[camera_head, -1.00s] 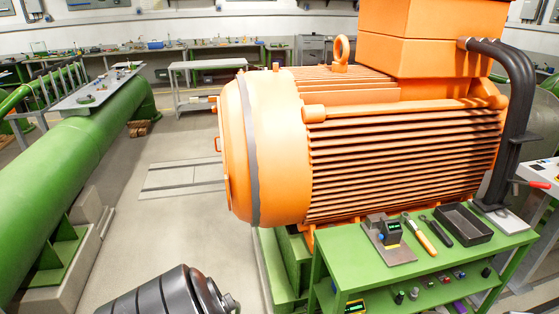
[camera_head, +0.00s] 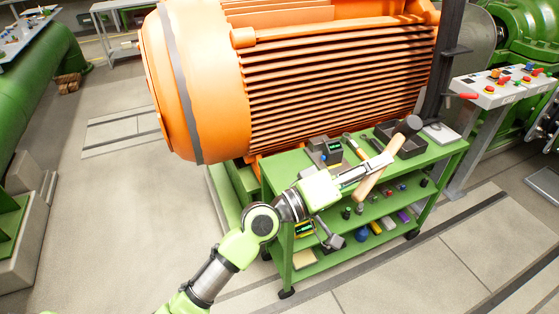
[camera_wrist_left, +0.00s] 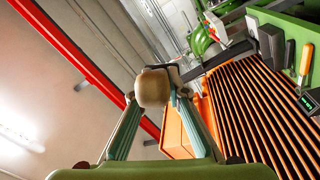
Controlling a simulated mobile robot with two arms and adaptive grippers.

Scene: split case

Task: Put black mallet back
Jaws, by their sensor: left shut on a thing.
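The black mallet has a dark head (camera_head: 409,126) and a light wooden handle (camera_head: 371,184). My left gripper (camera_head: 374,171) is shut on the handle and holds the mallet tilted, head up and to the right, in front of the green cart (camera_head: 284,172). In the left wrist view, the round tan handle end (camera_wrist_left: 153,88) shows between the fingers, and the head is mostly hidden behind it. My right gripper is in no view.
The cart top carries a black tray (camera_head: 417,149), a device with a small screen (camera_head: 333,147) and hand tools. Small items fill the lower shelf. A large orange motor (camera_head: 310,80) stands behind. A control panel (camera_head: 505,88) is at right. Floor at left is clear.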

